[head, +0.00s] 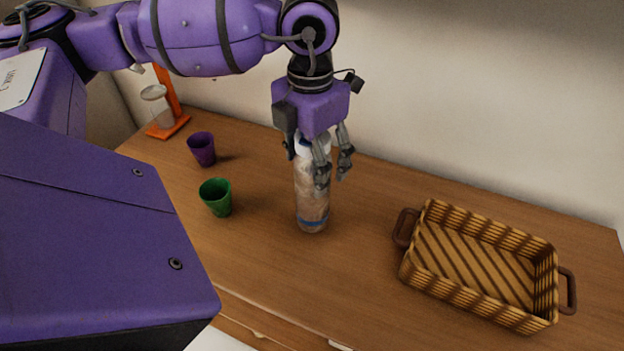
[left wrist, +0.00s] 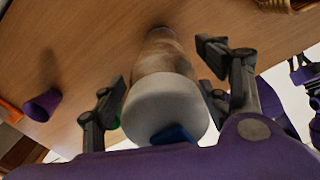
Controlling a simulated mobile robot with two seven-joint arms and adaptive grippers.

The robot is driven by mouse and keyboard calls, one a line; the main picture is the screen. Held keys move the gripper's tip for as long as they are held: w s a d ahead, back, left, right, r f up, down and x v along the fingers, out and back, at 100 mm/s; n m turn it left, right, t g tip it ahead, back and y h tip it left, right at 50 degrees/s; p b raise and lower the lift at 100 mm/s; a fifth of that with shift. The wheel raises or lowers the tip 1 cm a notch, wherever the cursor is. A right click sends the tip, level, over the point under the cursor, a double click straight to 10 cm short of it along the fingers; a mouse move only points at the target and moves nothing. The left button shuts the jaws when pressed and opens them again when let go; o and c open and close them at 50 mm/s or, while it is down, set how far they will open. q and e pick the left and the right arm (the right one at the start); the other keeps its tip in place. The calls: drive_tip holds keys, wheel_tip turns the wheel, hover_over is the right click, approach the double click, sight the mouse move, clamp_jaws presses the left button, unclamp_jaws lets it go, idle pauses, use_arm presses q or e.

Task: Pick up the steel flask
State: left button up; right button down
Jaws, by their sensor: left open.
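The steel flask (head: 311,200) stands upright on the wooden table, its body greyish and mottled with a blue band near the base. Its white and blue top is partly hidden by my left gripper (head: 319,166) in the head view. That gripper is open, pointing down, with its fingers around the flask's upper part. In the left wrist view the flask's white lid (left wrist: 165,103) sits between the spread fingers (left wrist: 161,75); contact cannot be told. What looks like my right gripper (left wrist: 304,76) shows at the right edge there, too small to judge.
A green cup (head: 216,198) and a purple cup (head: 202,149) stand left of the flask. An orange stand (head: 170,125) with a clear vessel is at the back left. A woven basket (head: 480,310) with brown handles sits at the right. Table between flask and basket is clear.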

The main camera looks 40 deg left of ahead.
use_arm(q)
drive_tip(key=shift+w, duration=0.1)
drive_tip(key=c, duration=0.8)
clamp_jaws()
drive_tip(key=shift+r, duration=0.1)
